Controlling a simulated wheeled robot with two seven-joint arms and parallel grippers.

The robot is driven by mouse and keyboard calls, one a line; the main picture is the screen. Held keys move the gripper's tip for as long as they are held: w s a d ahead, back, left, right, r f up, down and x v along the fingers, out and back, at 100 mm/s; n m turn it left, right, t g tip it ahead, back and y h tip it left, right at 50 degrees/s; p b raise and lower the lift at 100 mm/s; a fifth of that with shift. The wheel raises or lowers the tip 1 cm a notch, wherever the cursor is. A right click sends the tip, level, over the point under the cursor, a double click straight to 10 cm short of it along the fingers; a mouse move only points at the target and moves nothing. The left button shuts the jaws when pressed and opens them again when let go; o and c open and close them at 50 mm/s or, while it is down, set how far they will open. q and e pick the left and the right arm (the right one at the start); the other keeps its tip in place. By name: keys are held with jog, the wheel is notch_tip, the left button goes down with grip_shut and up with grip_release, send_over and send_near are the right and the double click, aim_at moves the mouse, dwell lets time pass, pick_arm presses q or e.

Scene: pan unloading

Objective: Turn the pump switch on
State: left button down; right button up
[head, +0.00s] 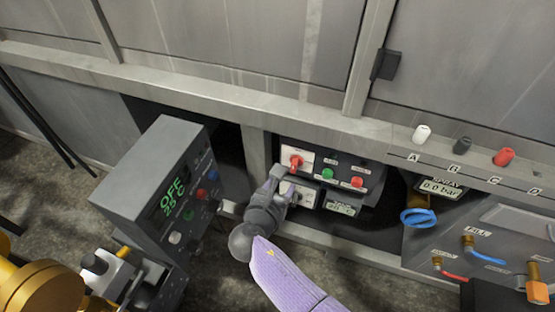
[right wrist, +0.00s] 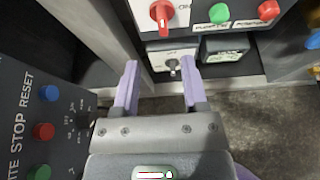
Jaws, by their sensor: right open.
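A control panel under the ledge holds a red rotary knob (head: 296,161) on a white plate; the knob also shows in the right wrist view (right wrist: 161,13). Below it is a smaller white plate with a small metal toggle switch (right wrist: 173,66). I cannot read which one is labelled as the pump switch. My right gripper (head: 284,184) is in front of this lower plate and partly hides it in the head view. In the right wrist view its two lilac fingers (right wrist: 158,85) are open and empty, with the toggle between and beyond their tips.
Green (head: 327,174) and red (head: 357,182) buttons sit right of the knob. A blue ring handle (head: 418,217) and a sloped panel are further right. The metal ledge overhangs the panel.

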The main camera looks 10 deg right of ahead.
aim_at(293, 166)
jog(key=b+x, duration=0.5)
jog(key=x, duration=0.3)
jog(key=shift+d+f, duration=0.25)
jog(key=shift+f, duration=0.05)
jog(key=shift+w+d+r+b, duration=0.1)
jog(key=shift+w+d+b, duration=0.2)
jog(key=shift+w, duration=0.15)
pick_arm(q)
jog(key=s+f, duration=0.3)
jog(key=f, duration=0.2)
jog(key=shift+s+g, duration=0.3)
jog(key=shift+g, duration=0.1)
pick_arm(e)
jog(key=shift+r, duration=0.1)
jog(key=c, duration=0.7)
pick_arm(q)
jog(key=shift+w+a+f, duration=0.1)
jog(key=shift+w+f, duration=0.05)
jog(key=shift+w, duration=0.3)
pick_arm(e)
grip_shut()
